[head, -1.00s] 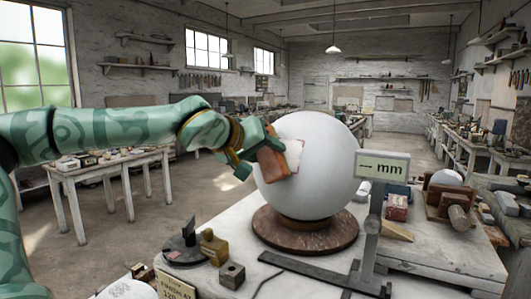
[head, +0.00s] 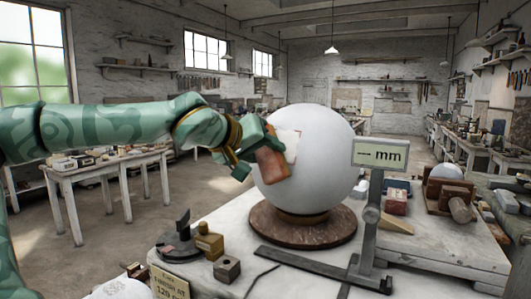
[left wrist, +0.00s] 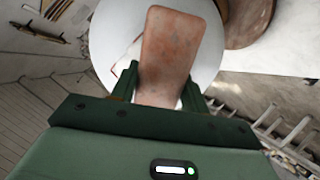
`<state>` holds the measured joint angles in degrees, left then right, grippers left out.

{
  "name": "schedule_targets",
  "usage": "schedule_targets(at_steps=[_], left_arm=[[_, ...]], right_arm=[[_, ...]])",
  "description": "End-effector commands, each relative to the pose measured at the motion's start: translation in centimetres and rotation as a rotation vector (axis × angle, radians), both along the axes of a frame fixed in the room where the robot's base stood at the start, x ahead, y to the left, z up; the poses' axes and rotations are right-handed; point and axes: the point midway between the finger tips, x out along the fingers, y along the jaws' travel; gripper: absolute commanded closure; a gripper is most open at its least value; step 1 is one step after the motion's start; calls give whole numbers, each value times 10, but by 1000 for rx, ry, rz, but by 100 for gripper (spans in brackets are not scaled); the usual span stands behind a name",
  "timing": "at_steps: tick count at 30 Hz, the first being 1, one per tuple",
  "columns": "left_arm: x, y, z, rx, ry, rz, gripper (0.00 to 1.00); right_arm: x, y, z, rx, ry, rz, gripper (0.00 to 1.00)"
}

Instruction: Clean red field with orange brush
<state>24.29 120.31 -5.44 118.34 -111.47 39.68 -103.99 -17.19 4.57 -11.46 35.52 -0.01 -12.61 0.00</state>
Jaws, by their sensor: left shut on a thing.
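A large white plaster sphere (head: 325,150) stands on a round brown base (head: 290,236). On its left side is a pale square patch with a thin reddish edge (head: 289,143), the only red-marked field I see. My left gripper (head: 255,153) is shut on a flat reddish-brown block (head: 272,172), which has no bristles that I can see. The block lies over the patch's lower left part and seems against the sphere; exact contact is unclear. In the left wrist view the block (left wrist: 168,60) sits between the fingers in front of the sphere (left wrist: 112,32). My right gripper is not in view.
A measuring stand with a "mm" sign (head: 380,155) stands close to the sphere's right. Small metal blocks (head: 227,268) and a labelled card (head: 168,283) lie at the front left. A wooden cradle (head: 452,195) is on the right. A white side table (head: 95,167) stands at the left.

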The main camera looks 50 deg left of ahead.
Motion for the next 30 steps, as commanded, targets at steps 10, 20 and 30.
schedule_targets(at_steps=[10, 20, 30], left_arm=[[3, 11, 18, -2, -2, 1, 80], [6, 17, 20, 1, 0, 0, 80], [3, 5, 1, 1, 1, 0, 80]], right_arm=[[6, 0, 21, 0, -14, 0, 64], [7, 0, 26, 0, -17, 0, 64], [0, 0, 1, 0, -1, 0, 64]])
